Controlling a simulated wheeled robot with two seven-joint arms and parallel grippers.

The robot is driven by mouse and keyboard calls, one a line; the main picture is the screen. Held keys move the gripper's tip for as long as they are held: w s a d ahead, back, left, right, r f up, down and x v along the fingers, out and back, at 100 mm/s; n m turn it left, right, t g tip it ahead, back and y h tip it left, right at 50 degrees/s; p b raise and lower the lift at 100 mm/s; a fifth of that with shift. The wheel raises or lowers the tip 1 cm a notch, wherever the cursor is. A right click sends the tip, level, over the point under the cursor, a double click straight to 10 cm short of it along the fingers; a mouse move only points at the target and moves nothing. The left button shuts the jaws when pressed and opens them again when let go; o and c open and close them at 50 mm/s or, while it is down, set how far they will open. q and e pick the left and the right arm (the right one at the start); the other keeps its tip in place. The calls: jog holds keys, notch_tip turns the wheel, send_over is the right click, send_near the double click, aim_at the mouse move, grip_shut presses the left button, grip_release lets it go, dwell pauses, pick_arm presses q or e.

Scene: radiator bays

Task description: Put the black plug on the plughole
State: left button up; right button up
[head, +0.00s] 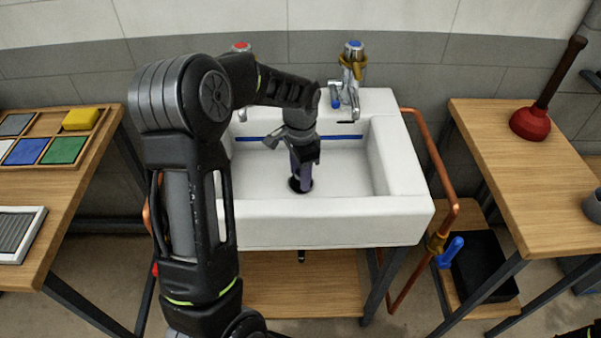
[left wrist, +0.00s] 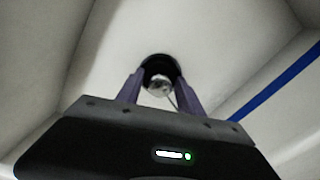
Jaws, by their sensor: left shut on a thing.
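My left gripper (head: 301,184) reaches down into the white sink basin (head: 350,205), its purple fingers pointing at the basin floor. It is shut on the black plug (head: 295,186), which shows as a dark round shape at the fingertips. In the left wrist view the plug (left wrist: 158,64) is a black disc beyond the fingers, with a shiny metal part between them and a thin line running from it. The plug is at or close to the basin floor; I cannot tell whether it touches. The plughole is not visible, hidden by the plug and fingers.
A tap with a blue top (head: 353,62) stands at the sink's back right; a red-topped one (head: 241,47) is partly behind my arm. A blue line (head: 345,136) crosses the basin's back wall. Wooden tables flank the sink; the right one holds a plunger (head: 530,122).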

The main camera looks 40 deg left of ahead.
pick_arm(q)
jog(key=shift+f, duration=0.1)
jog(key=o, duration=1.4)
notch_tip(320, 180, up, 12)
jog(key=shift+r+p, duration=0.2)
jog(key=shift+p, duration=0.1)
